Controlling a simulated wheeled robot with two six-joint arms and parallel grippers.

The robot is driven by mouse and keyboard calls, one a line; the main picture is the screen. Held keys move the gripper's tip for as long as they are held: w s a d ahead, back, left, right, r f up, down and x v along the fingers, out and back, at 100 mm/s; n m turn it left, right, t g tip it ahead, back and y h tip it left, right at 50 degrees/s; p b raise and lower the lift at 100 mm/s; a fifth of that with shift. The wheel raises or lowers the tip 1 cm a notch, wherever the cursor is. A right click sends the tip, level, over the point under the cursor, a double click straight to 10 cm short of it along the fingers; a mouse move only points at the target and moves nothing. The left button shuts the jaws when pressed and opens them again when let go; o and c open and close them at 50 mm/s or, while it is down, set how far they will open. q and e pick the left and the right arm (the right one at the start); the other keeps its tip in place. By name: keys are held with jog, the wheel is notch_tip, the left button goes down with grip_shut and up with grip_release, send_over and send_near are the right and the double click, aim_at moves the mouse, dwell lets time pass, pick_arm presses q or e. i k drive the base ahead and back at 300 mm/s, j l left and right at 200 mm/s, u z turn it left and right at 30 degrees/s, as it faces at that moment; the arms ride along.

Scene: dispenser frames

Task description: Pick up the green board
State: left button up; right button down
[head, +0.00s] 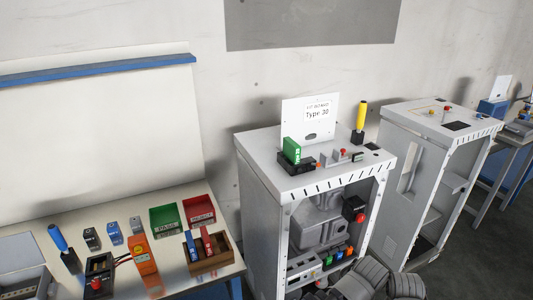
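A green board (292,150) stands upright in a black holder (297,165) on top of the near grey dispenser frame (262,190), at its front left. A white sign (310,118) reading "Type 30" stands behind it. Nothing is touching the board from above. Grey rounded links that look like my own arm show at the bottom, in front of the frame, but no gripper fingers can be made out. My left gripper is not in view.
A yellow-handled tool (360,116) and small parts stand on the frame's top, right of the board. A second grey frame (425,130) stands to the right. The left bench holds a green tray (165,219), a red tray (199,211), a wooden box (212,264) and an orange meter (142,255).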

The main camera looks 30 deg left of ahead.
aim_at(292, 150)
jog(key=u, duration=0.9)
